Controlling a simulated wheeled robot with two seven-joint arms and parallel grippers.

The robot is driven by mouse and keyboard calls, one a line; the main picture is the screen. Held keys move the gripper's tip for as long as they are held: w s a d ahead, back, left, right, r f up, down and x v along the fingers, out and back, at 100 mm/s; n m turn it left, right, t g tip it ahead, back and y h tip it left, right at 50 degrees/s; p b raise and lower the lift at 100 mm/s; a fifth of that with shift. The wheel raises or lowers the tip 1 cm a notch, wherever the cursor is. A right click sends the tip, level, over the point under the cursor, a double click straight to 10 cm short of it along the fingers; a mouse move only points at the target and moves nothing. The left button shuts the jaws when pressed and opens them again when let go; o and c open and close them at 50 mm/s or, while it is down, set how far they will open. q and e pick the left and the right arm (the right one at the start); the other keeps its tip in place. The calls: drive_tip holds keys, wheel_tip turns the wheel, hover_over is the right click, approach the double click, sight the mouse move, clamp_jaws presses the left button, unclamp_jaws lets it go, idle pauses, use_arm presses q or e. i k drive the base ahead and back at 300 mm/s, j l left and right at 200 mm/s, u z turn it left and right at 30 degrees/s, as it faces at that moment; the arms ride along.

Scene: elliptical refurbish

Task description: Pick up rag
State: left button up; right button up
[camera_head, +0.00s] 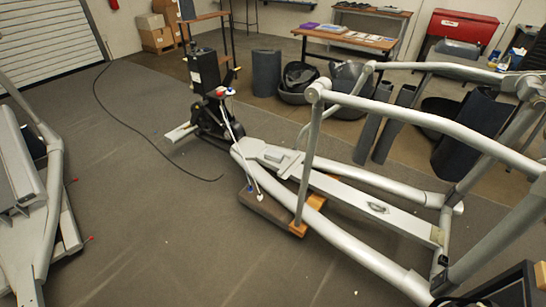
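I cannot make out a rag with certainty in the head view. A small grey patch (377,207) lies on the flat light-grey rail of the elliptical frame (340,190); it is too small to tell whether it is cloth or part of the machine. Neither of my grippers can be made out in this view.
The elliptical's long tubes and handrails (430,118) fill the middle and right. Another grey machine (30,200) stands at the left edge. A dark cable (130,127) crosses the floor. Bins (297,78) and a wooden table (345,38) stand behind. Floor at lower middle is mostly clear.

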sight(271, 155)
drive_tip(key=i+j+z, duration=0.2)
drive_tip(key=i+j, duration=0.25)
drive_tip(key=i, duration=0.25)
drive_tip(key=i+j+z, duration=0.2)
drive_tip(key=i+j, duration=0.35)
drive_tip(key=i, duration=0.1)
